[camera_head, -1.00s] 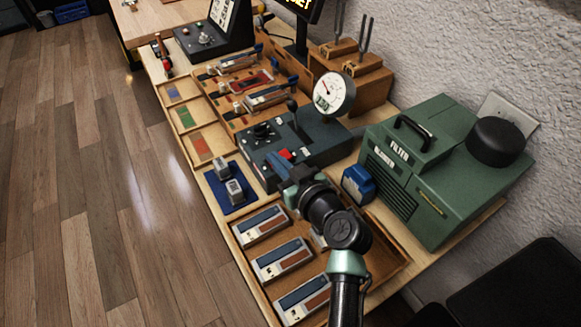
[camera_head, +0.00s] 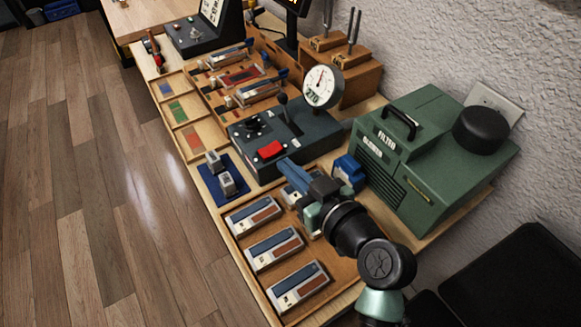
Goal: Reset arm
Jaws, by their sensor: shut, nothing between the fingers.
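My gripper (camera_head: 287,170) is shut and empty. It shows at the end of my arm, which reaches in from the lower right. It is above the near edge of the dark control box (camera_head: 300,143), close to the wooden tray (camera_head: 255,291). The fingertips are small and partly blurred into the surroundings, and I cannot tell whether they touch anything. The arm and wrist cover the right part of the tray.
The green blower (camera_head: 440,150) stands right of my gripper, with a small blue block (camera_head: 349,172) beside it. A round gauge (camera_head: 322,87) rises behind the control box. Several striped modules sit in the tray. A blue mat (camera_head: 232,189) lies to the left. Open floor (camera_head: 90,200) is at far left.

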